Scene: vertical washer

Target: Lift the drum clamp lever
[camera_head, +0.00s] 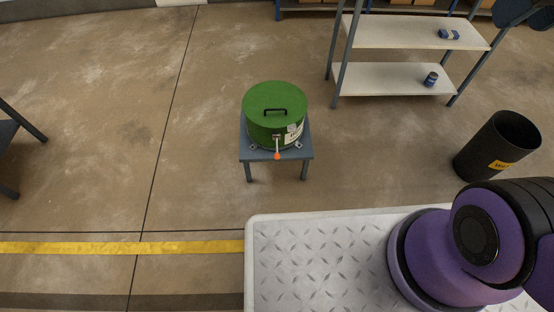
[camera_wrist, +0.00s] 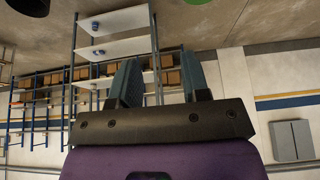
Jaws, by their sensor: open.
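A green drum (camera_head: 258,125) with a black handle on its lid stands on a small grey table (camera_head: 246,152) in the head view. The drum clamp lever (camera_head: 277,151) is on the drum's near side; it is light with an orange-red tip and points down. A white label is beside it. My gripper (camera_wrist: 160,62) shows in the wrist view, open, with nothing between its two fingers. It is out of the head view and well apart from the drum.
A black bin (camera_head: 485,152) stands at the right. A shelf rack (camera_head: 395,78) with small blue items is behind it. My own base and arm fill the bottom right. The floor between my base and the small table looks clear.

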